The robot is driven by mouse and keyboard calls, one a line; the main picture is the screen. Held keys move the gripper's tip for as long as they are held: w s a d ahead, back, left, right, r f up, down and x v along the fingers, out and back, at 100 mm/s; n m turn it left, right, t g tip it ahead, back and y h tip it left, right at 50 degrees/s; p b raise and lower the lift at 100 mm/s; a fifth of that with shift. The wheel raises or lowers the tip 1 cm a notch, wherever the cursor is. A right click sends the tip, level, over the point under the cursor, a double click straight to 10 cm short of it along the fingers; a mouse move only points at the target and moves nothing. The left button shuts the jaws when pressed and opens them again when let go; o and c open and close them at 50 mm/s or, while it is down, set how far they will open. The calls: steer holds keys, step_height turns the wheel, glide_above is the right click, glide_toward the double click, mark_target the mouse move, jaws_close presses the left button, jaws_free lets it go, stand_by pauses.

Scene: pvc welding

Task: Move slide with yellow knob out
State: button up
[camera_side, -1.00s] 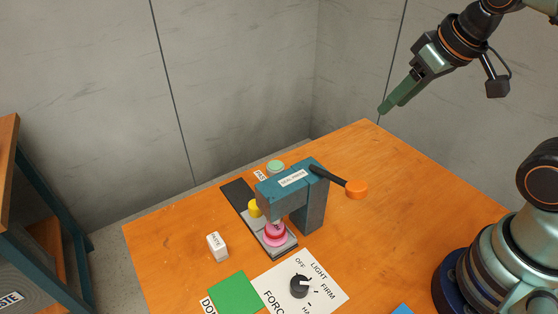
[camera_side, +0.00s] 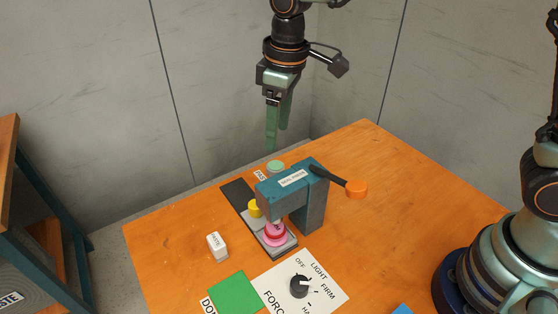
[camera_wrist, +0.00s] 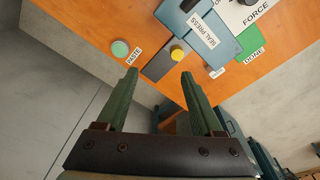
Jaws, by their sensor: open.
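The yellow knob (camera_side: 254,208) stands on the grey slide (camera_side: 284,247), which lies on a dark track (camera_side: 236,192) under the teal seal press (camera_side: 290,182). A pink round piece (camera_side: 273,234) sits on the slide's near end, partly under the press head. The yellow knob also shows in the wrist view (camera_wrist: 177,54), just beyond and between my fingertips. My gripper (camera_side: 277,140) is open and empty, pointing down, in the air above the far side of the table. It also shows in the wrist view (camera_wrist: 158,72).
An orange-tipped lever (camera_side: 357,189) sticks out right of the press. A green round pot (camera_side: 275,167) stands behind it. A white block (camera_side: 217,246), green pad (camera_side: 236,292) and force dial (camera_side: 299,286) lie in front. The table's right side is mostly clear.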

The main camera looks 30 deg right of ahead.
steer(key=n, duration=0.2)
glide_above(256, 220)
steer(key=w+d, duration=0.2)
step_height(256, 220, down, 4)
steer(key=shift+g, duration=0.5)
steer(key=f, duration=0.8)
steer(key=a+f, duration=0.1)
steer(key=f, duration=0.4)
steer(key=shift+s, duration=0.15)
jaws_close()
steer(key=shift+r, duration=0.1)
